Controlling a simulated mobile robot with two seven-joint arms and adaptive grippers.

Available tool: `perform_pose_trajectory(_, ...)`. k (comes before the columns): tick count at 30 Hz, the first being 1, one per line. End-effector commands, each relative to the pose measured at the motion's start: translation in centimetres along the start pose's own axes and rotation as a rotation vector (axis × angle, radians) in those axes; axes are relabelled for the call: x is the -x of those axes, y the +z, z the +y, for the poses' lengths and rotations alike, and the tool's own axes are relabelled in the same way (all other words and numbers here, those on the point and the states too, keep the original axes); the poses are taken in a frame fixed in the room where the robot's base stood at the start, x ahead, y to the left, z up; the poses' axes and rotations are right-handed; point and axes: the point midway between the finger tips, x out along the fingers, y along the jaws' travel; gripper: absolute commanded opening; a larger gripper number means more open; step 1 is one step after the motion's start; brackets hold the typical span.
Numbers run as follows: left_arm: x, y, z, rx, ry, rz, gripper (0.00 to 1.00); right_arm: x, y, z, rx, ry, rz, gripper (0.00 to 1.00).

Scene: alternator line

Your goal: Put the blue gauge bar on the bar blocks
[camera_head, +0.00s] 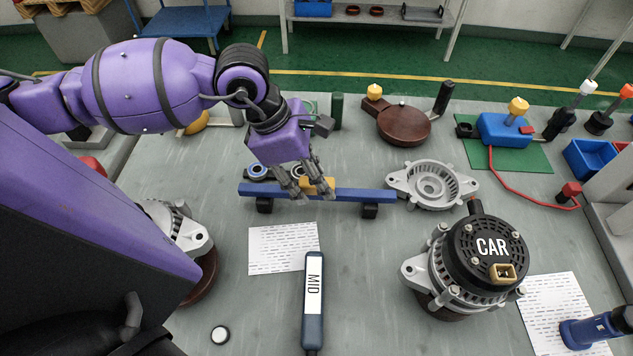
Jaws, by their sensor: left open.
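The blue gauge bar (352,195) lies level across the middle of the table. It appears to rest on two black bar blocks, the left one (264,205) and the right one (370,211), near its ends. A tan-yellow piece (318,185) shows at the bar's middle, partly behind the fingers. My left gripper (314,196) is open, fingers pointing down at the bar's middle. I cannot tell whether the fingers touch the bar. My right gripper is not in view.
Bearing rings (284,171) sit behind the bar. A grey housing (431,184) is close to its right end. The CAR alternator (474,262) stands front right. The MID tool (313,300) and a paper sheet (283,247) lie in front. A blue box (502,131) stands back right.

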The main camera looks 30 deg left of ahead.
Motion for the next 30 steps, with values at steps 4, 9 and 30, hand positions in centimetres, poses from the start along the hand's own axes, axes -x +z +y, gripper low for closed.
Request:
perform_pose_trajectory(4,3.6,-0.1,0.1,-0.001,0.007,0.004,0.41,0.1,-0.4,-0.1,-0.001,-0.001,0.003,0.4)
perform_pose_trajectory(9,7.0,0.0,0.0,-0.001,0.005,0.003,0.41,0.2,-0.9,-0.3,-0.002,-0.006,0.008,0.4)
perform_pose_trajectory(30,9.7,0.0,0.0,0.0,0.0,0.0,0.41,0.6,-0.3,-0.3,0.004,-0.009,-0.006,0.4)
